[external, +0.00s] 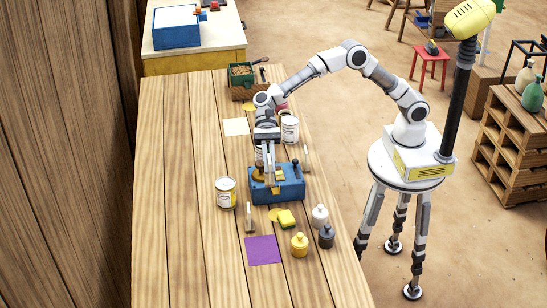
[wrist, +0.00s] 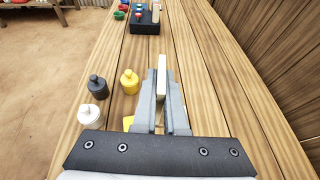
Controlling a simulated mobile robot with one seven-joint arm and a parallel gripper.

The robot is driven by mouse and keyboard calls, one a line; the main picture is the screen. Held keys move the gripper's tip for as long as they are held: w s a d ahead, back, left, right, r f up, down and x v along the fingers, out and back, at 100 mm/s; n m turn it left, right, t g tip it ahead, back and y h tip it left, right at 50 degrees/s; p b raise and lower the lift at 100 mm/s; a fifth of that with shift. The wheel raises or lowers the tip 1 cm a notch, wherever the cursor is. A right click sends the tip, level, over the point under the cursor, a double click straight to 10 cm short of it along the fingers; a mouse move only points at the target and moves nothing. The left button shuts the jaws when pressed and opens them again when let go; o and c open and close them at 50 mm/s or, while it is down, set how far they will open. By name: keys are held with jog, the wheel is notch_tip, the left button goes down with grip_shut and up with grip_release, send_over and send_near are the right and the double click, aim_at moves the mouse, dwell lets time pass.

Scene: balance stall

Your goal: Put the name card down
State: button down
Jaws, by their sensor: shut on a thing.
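My gripper (wrist: 162,88) is shut on a cream, narrow upright piece, which I take as the name card (wrist: 161,72); it sticks out past the fingertips in the wrist view. In the external view my gripper (external: 269,178) points down at the blue box (external: 291,189) on the wooden table. The card cannot be clearly made out there. I cannot tell whether it touches anything below.
Cans stand left (external: 225,192) and behind (external: 289,130). A white sheet (external: 236,127) lies further back. The table's left side is fairly clear.

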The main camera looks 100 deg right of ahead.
jog(key=w+d+m+t+h, duration=0.1)
jog(key=w+d+m+t, duration=0.1)
jog(key=d, duration=1.5)
jog(key=w+d+m+t, duration=0.2)
jog(key=d, duration=1.5)
jog(key=shift+w+a+f+b, duration=0.75)
jog(key=shift+a+f, duration=1)
jog(key=shift+f, duration=0.95)
jog(key=shift+w+a+f+b, duration=0.75)
jog(key=shift+a+f, duration=0.95)
jog(key=shift+f, duration=1)
jog(key=shift+w+a+f+b, duration=0.5)
jog(key=shift+w+a+f, duration=0.5)
jog(key=shift+a+f, duration=1.25)
jog(key=shift+d+f+n, duration=0.3)
jog(key=shift+d+f, duration=0.2)
jog(key=shift+f, duration=0.1)
jog(key=c, duration=1)
grip_release()
